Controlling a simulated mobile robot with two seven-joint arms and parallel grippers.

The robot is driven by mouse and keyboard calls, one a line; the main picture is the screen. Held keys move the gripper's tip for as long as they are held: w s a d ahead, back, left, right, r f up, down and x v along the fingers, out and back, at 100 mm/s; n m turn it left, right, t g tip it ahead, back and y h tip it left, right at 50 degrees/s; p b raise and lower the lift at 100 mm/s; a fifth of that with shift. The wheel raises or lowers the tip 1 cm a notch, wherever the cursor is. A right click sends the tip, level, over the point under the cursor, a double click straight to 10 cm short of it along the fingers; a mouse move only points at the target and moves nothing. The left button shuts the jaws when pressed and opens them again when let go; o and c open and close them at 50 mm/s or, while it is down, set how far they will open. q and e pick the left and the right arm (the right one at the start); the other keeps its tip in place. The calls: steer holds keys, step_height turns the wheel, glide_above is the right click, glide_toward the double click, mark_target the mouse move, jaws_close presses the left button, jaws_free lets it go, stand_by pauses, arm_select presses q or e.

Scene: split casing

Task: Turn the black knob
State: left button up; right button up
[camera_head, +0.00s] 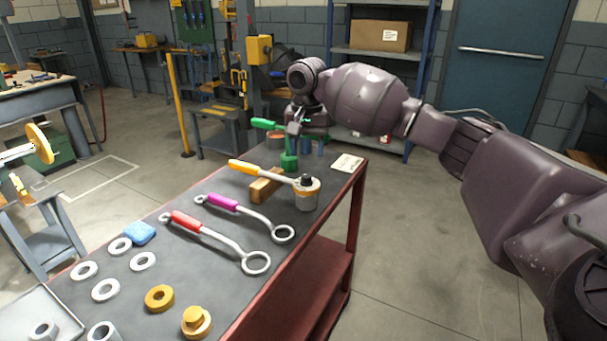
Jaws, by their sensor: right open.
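The black knob (307,180) is small and dark. It sits on top of a grey cylinder (306,198) with an orange-and-white collar, near the right edge of the dark workbench. An orange-handled tool (262,171) rests on a wooden block and reaches to this collar. My right gripper (296,127) is open above the far end of the bench, beyond the knob and apart from it. It is close to a green-handled tool (266,124); I cannot tell whether they touch. My left gripper is out of view.
Magenta (223,203) and red (186,222) ring-ended tools lie on the bench (190,275). A green block (289,161) and a paper card (347,162) are at the far end. Floor right of the bench is clear.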

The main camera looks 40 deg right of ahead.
mark_target(307, 176)
step_height(307, 176, down, 7)
steer(key=shift+f+b, duration=0.1)
steer(key=shift+b, duration=0.75)
steer(key=c, duration=0.9)
